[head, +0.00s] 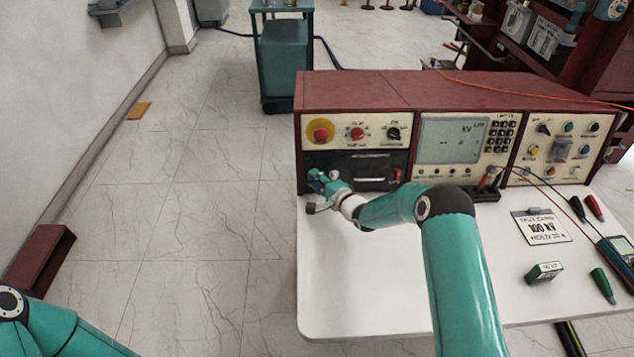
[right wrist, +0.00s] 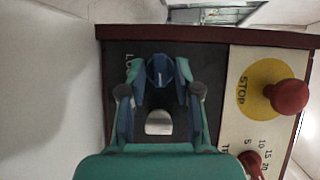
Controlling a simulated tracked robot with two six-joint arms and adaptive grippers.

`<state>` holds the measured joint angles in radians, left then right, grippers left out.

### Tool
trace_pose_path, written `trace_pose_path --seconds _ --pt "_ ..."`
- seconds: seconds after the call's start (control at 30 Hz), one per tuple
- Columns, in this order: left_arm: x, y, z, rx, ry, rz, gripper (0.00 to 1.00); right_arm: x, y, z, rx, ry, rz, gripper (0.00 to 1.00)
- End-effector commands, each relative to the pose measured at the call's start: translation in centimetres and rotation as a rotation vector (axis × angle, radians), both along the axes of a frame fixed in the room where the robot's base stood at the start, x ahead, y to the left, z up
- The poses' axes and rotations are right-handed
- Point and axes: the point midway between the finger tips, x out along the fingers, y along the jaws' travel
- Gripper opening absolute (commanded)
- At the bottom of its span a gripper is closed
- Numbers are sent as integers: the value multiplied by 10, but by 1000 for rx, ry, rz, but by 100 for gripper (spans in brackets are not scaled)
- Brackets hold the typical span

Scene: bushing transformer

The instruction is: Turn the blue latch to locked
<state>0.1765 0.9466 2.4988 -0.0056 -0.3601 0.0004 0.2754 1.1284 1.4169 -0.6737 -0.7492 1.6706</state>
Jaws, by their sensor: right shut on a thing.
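The blue latch (right wrist: 160,72) is a round knob with a pale line on it, set on a dark panel (right wrist: 218,70) at the left end of the console. In the right wrist view, the pale line runs roughly up and down the picture. My right gripper (right wrist: 159,88) is shut on the latch, one finger on each side. In the head view, my right gripper (head: 318,187) is at the console's lower left front, where it hides most of the latch. Partly covered lettering starting "LO" is left of the latch in the wrist view. My left gripper is out of view.
A red stop button (head: 320,131) on a yellow disc sits above the dark panel. The white table (head: 350,290) carries a sign card (head: 541,227), a green block (head: 544,272), probes and a meter at right. The table's left front is clear.

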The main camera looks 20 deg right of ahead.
Motion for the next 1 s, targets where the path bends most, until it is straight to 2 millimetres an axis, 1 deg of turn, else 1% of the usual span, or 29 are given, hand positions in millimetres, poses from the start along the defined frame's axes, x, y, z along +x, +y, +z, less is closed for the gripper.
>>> trace_pose_path --seconds 0.03,0.3,0.63,0.77,1.0 --pt "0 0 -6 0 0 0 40 0 0 -4 -21 10 5 0" --pt "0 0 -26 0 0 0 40 0 1 -3 -196 60 51 0" --pt "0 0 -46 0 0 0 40 2 2 0 -479 141 120 0" --pt "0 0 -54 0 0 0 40 2 2 0 -546 160 136 0" --pt "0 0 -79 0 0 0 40 3 0 -2 -631 187 152 0"
